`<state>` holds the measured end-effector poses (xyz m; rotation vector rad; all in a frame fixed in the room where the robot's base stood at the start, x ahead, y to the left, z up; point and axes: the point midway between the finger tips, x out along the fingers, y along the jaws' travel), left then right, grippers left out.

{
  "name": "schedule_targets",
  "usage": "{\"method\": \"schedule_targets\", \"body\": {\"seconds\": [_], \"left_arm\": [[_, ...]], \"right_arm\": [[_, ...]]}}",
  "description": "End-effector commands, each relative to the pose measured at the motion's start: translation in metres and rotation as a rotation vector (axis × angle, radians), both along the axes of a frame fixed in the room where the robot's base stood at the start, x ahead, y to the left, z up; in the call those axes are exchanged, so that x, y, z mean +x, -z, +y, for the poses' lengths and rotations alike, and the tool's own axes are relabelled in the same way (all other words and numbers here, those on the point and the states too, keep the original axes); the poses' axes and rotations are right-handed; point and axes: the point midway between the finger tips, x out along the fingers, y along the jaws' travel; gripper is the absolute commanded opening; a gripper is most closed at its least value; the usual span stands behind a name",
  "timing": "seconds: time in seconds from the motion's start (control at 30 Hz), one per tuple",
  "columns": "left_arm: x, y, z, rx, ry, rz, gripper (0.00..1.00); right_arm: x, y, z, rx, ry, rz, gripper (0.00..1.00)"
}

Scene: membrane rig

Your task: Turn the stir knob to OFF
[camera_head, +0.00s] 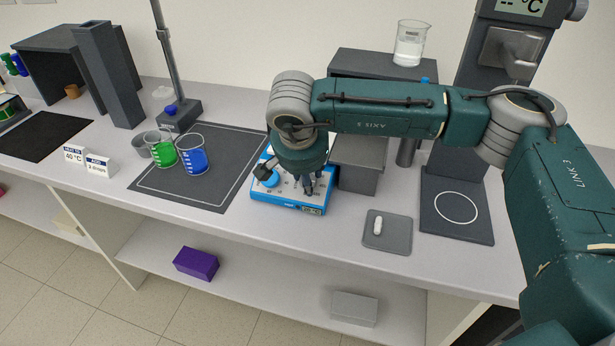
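A stirrer unit with a blue body and a pale top face (289,205) sits on the bench in front of the grey block. A round blue knob (268,180) shows at the left of its top, and a small dark display is on its front edge. My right gripper (309,187) points down over the right part of the top face, its dark fingers close to the panel. The gripper and wrist hide part of the panel, so any knob under the fingers and its setting cannot be read. Whether the fingers are closed on something is unclear. My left gripper is out of view.
A small grey tray (387,236) with a white stir bar (378,226) lies to the right. A beaker (410,45) stands on the raised shelf behind my arm.

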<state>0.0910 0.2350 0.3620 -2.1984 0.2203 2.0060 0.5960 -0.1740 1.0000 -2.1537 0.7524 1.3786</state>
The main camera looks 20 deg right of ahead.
Motion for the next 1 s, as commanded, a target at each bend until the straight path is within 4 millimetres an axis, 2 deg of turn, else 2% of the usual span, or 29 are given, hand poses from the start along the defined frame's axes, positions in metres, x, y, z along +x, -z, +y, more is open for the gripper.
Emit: {"method": "schedule_targets", "body": {"seconds": [0.37,1.0], "left_arm": [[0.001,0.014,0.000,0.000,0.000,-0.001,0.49],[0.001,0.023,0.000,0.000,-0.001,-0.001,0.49]], "right_arm": [[0.000,0.002,0.004,-0.104,-0.194,0.073,0.06],[-0.001,0.002,0.006,-0.389,-0.697,0.269,0.06]]}}
